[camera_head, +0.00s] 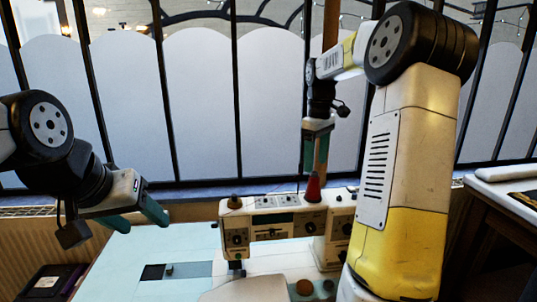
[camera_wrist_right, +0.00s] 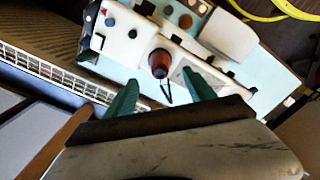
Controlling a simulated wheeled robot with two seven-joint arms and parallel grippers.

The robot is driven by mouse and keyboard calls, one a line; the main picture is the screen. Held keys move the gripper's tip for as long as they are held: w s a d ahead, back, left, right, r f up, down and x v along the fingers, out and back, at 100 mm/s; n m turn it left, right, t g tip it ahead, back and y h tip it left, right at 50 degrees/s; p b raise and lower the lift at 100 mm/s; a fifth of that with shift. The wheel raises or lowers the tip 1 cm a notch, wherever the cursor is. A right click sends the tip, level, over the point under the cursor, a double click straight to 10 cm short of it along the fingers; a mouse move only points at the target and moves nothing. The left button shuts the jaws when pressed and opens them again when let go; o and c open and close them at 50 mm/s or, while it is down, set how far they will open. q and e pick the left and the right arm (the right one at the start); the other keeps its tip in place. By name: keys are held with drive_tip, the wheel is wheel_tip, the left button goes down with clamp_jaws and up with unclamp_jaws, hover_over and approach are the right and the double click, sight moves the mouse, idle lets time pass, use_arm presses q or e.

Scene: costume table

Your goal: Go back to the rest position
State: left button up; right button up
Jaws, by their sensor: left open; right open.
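My right gripper (camera_head: 317,172) points down over the white sewing machine (camera_head: 280,217). Its teal fingers are open. A dark red cone-shaped spool (camera_head: 313,189) stands on top of the machine, just below the fingertips. In the right wrist view the spool (camera_wrist_right: 158,60) shows beyond the gap between the open fingers (camera_wrist_right: 161,92), with nothing held. A thin dark thread hangs near it. My left gripper (camera_head: 136,216) is open and empty, left of the machine, over the table's left side.
The pale blue table (camera_head: 188,241) carries the machine and is mostly clear on its left. A barred window (camera_head: 200,105) stands behind. A dark table (camera_head: 503,213) is at the right. A dark box (camera_head: 52,281) lies at the lower left.

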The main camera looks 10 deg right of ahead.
drive_tip(key=s+a+r+m+t, duration=0.3)
drive_tip(key=s+a+r, duration=0.2)
drive_tip(key=s+a, duration=0.6)
drive_tip(key=s+a+f+m+t+y, duration=0.1)
drive_tip(key=s+m, duration=0.1)
drive_tip(key=s, duration=0.5)
drive_tip(key=s+a+f+m+t+y, duration=0.1)
drive_tip(key=s+f+m+t, duration=0.1)
drive_tip(key=s, duration=0.4)
drive_tip(key=shift+s+a, duration=0.3)
drive_tip(key=shift+s, duration=0.05)
